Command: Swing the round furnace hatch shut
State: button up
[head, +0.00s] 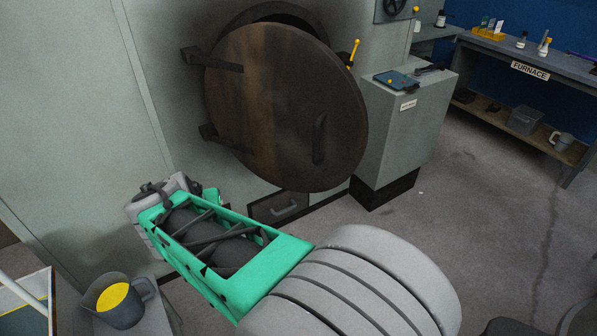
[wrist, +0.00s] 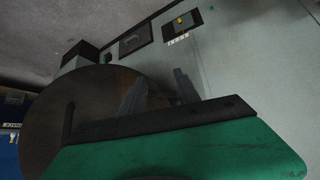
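The round furnace hatch (head: 265,95) is a large rust-brown disc, hung on two dark hinge arms at its left. It stands partly open, with the dark round frame (head: 290,15) showing behind its upper edge. A dark bar handle (head: 319,138) is on its right part. In the wrist view the hatch (wrist: 100,90) lies beyond the green arm part, with the handle (wrist: 69,122) at left. My gripper (wrist: 160,84) has two grey fingers apart, with nothing between them. In the head view my arm reaches to the lower left of the hatch; the fingertips are not clear there.
A grey cabinet (head: 405,130) with a blue clipboard on top stands right of the hatch. A yellow-tipped lever (head: 354,50) is at the hatch's right edge. A workbench (head: 540,65) labelled FURNACE is at back right. Open floor lies right.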

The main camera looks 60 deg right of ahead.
jog(key=s+d+f+m+g+h+b, duration=0.1)
jog(key=s+d+m+h+b, duration=0.15)
jog(key=d, duration=0.55)
jog(key=s+d+f+m+g+h+b, duration=0.1)
jog(key=s+d+f+m+h, duration=0.15)
jog(key=d, duration=0.55)
jog(key=m+g+h+b, duration=0.2)
jog(key=m+g+h, duration=0.1)
jog(key=h, duration=0.4)
send_near(315, 146)
jog(key=d, duration=0.3)
jog(key=d+p, duration=0.1)
jog(key=d, duration=0.2)
jog(key=d+p, duration=0.2)
jog(key=d, duration=0.2)
jog(key=shift+w+r, duration=0.1)
jog(key=shift+r, duration=0.15)
jog(key=shift+w+f, duration=0.1)
jog(key=shift+f, duration=0.1)
jog(key=shift+c, duration=2.1)
grip_shut()
